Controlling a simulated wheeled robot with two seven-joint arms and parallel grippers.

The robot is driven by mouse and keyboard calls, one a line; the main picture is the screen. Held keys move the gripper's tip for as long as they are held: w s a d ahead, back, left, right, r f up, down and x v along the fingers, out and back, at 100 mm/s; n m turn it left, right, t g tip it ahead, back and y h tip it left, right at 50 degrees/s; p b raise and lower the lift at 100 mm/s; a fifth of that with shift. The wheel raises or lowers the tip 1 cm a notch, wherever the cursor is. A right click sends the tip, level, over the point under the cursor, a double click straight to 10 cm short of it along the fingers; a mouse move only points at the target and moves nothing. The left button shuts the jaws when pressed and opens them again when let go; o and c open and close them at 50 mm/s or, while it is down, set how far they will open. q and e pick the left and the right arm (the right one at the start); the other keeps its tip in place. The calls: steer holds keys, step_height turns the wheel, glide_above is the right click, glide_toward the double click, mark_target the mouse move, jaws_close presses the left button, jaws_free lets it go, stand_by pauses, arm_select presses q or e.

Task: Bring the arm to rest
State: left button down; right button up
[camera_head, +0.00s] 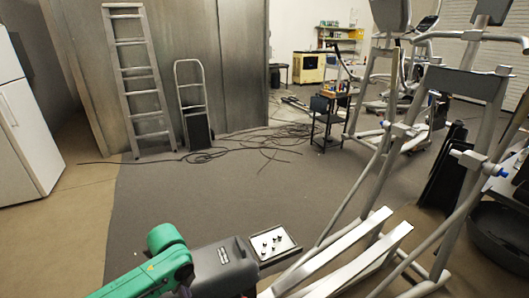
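A green link of my arm (165,250) comes in from the bottom left, bent at a rounded joint. No fingertips of either gripper show in the head view. A dark grey block (222,268) lies beside the green link; I cannot tell what it belongs to. A small light tray (291,240) with several small dark pieces on it lies just right of this block. A silver elliptical machine (466,86) stands at the right, with its two long pedal bars (340,258) reaching toward the bottom middle.
A ladder (136,80) and a hand truck (194,98) lean on the metal wall. Loose black cables (262,142) lie on the grey floor. A small black cart (327,119) stands farther back, and a white fridge (22,130) at the left. The floor at left centre is clear.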

arm_select(q)
steer(key=s+d+n+t+h, duration=0.2)
steer(key=s+d+n+h, duration=0.15)
steer(key=d+n, duration=0.45)
steer(key=s+a+n+t+y, duration=0.1)
steer(key=s+a+n+y, duration=0.2)
steer(key=s+a+n, duration=0.7)
step_height(320, 180, down, 23)
steer(key=s+n+g+b, duration=0.1)
steer(key=s, duration=0.1)
steer(key=s+a+f+g+b, duration=0.1)
steer(key=s+a+f, duration=0.1)
steer(key=s+f, duration=1.4)
steer(key=shift+s+a+y, duration=0.3)
steer(key=shift+s+y, duration=0.05)
steer(key=shift+s, duration=0.35)
arm_select(e)
steer(key=w+f, duration=0.2)
steer(key=shift+w, duration=0.35)
